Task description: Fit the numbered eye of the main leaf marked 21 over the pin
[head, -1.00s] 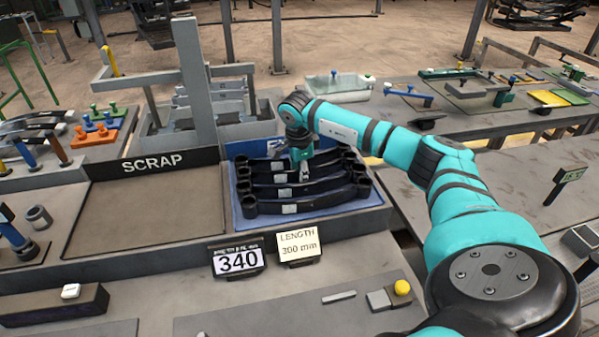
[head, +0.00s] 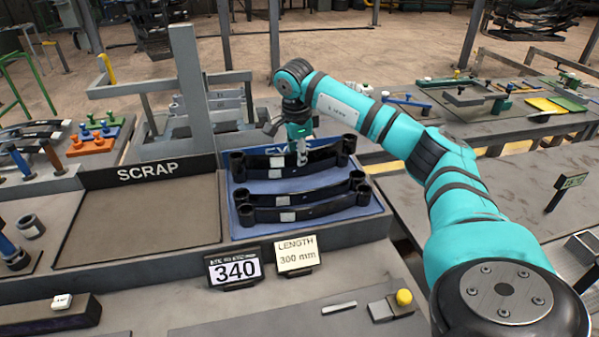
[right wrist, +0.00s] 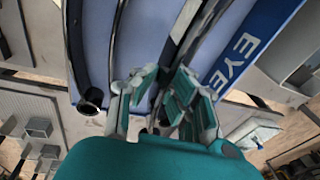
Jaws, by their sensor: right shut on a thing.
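My right gripper (head: 301,155) is shut on a black curved leaf (head: 268,163) and holds it above the blue-lined tray. The held leaf has a rolled eye at each end and a small pale label near its middle. The right wrist view shows the gripper (right wrist: 165,97) with a dark leaf edge between its fingers. Two similar leaves (head: 322,208) lie in the tray below. The labels are too small to read, so I cannot tell which leaf is 21. I cannot make out the pin. My left gripper is not in view.
The blue-lined tray (head: 238,222) adjoins the empty SCRAP tray (head: 140,215). A 340 sign (head: 236,270) and a LENGTH 300 mm sign (head: 297,256) stand in front. A tall grey frame (head: 200,85) rises behind. A yellow knob (head: 404,297) is at front right.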

